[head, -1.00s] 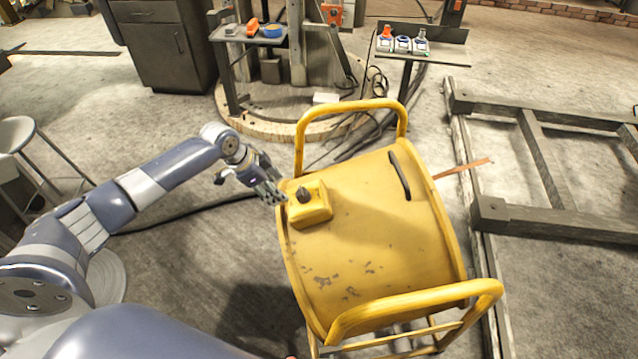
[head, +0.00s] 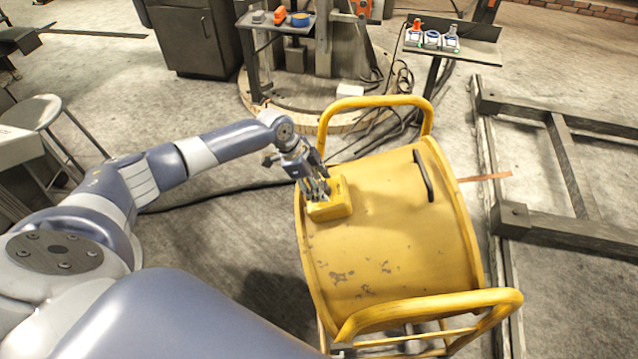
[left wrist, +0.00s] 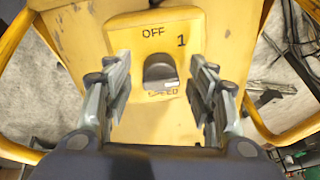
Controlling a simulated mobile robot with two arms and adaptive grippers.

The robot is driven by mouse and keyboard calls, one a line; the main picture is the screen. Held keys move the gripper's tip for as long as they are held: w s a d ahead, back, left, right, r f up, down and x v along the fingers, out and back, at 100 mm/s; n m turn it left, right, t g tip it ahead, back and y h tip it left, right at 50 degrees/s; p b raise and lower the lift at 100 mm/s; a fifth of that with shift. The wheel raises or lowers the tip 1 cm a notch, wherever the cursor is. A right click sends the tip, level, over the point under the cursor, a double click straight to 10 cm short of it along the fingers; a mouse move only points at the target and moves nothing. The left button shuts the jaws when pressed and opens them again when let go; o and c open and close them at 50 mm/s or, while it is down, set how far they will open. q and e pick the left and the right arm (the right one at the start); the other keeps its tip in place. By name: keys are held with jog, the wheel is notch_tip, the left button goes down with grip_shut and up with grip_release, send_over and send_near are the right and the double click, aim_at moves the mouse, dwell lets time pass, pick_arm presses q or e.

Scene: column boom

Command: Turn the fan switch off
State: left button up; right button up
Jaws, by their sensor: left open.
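The fan (head: 400,240) is a yellow drum in a tubular frame. Its yellow switch box (head: 343,199) sits on the drum's upper left part. In the left wrist view, the box face (left wrist: 205,32) reads "OFF", "1" and "SPEED", partly covered. The dark switch knob (left wrist: 160,72) is in the middle of that face. My left gripper (head: 322,192) is over the box and hides the knob in the head view. In the left wrist view, its open fingers (left wrist: 160,84) stand on either side of the knob, with visible gaps. My right gripper is not in view.
A black handle (head: 423,175) is on the drum. Yellow tube rails (head: 375,102) rise at both ends of the fan. Cables lie on the floor behind it. A small table (head: 470,48) with switch boxes stands behind, a grey metal frame (head: 560,232) lies right, and a stool (head: 35,112) stands left.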

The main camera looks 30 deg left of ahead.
pick_arm(q)
jog(key=shift+d+f, duration=0.1)
jog(key=shift+f, duration=0.2)
jog(key=shift+w, duration=0.1)
jog(key=c, duration=1)
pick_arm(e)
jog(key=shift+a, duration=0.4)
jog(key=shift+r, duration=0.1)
